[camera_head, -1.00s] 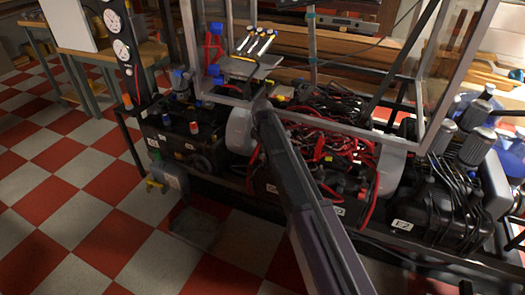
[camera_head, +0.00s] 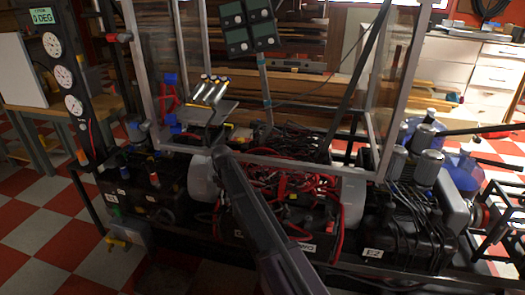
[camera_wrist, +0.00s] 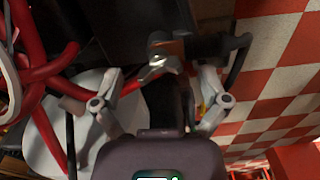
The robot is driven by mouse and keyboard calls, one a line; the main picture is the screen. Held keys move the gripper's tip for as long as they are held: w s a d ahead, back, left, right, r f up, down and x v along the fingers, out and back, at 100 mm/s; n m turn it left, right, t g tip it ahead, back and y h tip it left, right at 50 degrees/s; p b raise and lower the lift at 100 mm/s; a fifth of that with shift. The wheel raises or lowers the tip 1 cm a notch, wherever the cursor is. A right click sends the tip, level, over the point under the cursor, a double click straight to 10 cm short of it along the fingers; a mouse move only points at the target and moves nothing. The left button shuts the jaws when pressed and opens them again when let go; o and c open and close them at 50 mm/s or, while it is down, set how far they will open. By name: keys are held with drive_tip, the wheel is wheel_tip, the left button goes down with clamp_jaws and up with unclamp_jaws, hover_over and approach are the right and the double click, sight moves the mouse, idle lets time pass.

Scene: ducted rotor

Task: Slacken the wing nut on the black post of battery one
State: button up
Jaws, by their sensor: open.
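In the wrist view, my gripper (camera_wrist: 160,82) is open, with its two pale fingers spread apart. A silver, wing-shaped metal piece (camera_wrist: 156,68), probably the wing nut, shows between and just beyond the fingers. A copper-coloured part (camera_wrist: 166,46) and dark fittings adjoin it. A dark upright shape stands below it in the picture; I cannot tell whether it is the black post. In the head view, my arm reaches up to the middle of the bench, and its end hides the gripper and wing nut. Which battery is number one is unreadable.
Red cables (camera_wrist: 50,75) crowd the left of the wrist view, beside a pale round surface (camera_wrist: 85,140). In the head view, a grey metal frame (camera_head: 270,160) rises close behind my arm. A black box with coloured caps (camera_head: 140,190) sits at left. Checkered floor lies open at left.

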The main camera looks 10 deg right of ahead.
drive_tip(key=m, duration=1.6)
wheel_tip(320, 180, up, 14)
drive_tip(key=p, duration=1.4)
drive_tip(key=s+d+r+n+p, duration=0.1)
drive_tip(key=s+d+r+p, duration=1)
drive_tip(key=d+r+p, duration=0.2)
drive_tip(key=shift+s+r, duration=0.2)
drive_tip(key=shift+s, duration=0.05)
idle(0.6)
